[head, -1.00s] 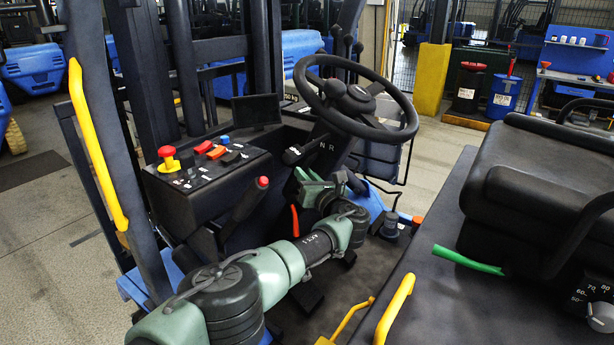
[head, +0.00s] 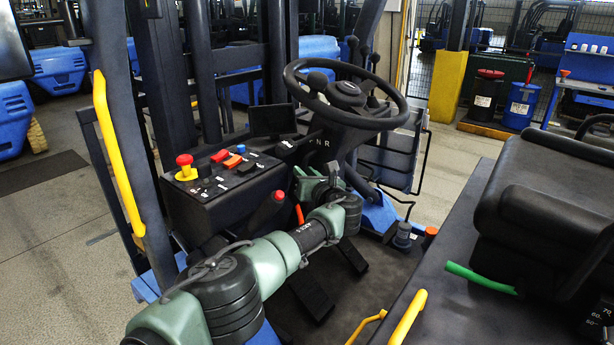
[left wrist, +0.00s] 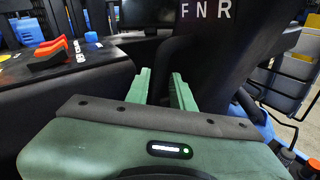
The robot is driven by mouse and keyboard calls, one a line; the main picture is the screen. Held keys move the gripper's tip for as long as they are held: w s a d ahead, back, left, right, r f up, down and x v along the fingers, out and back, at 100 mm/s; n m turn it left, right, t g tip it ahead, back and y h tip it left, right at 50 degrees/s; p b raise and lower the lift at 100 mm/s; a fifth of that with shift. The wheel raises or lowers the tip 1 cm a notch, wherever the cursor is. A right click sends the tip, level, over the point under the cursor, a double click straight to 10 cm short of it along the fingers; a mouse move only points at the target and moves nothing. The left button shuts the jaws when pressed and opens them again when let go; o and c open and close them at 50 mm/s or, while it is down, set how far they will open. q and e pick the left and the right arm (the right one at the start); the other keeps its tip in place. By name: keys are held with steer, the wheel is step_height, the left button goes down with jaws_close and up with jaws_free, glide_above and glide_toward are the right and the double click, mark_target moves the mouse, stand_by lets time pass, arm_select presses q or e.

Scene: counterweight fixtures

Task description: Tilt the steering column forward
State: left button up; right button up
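The steering column (head: 336,151) is dark and carries the black steering wheel (head: 384,121) and the white letters F N R. My left gripper (head: 319,182) is green and sits low at the column's near side. In the left wrist view its two fingers (left wrist: 161,76) are apart, with only dark surface showing between them. The fingertips are right at the column (left wrist: 215,65); whether they touch it I cannot tell. I see no separate tilt lever. My right gripper is not in view.
A console (head: 207,189) with a red stop button (head: 185,163) and rocker switches stands left of the column. A red-tipped lever (head: 278,198) is close to my left arm. The black seat (head: 540,215) is at right; a yellow grab rail (head: 118,155) is at left.

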arm_select(q)
steer(key=f+p+v, duration=0.1)
steer(key=v, duration=0.6)
steer(key=shift+s+r, duration=0.4)
steer(key=shift+r, duration=0.15)
steer(key=shift+d, duration=0.15)
steer(key=shift+c, duration=0.2)
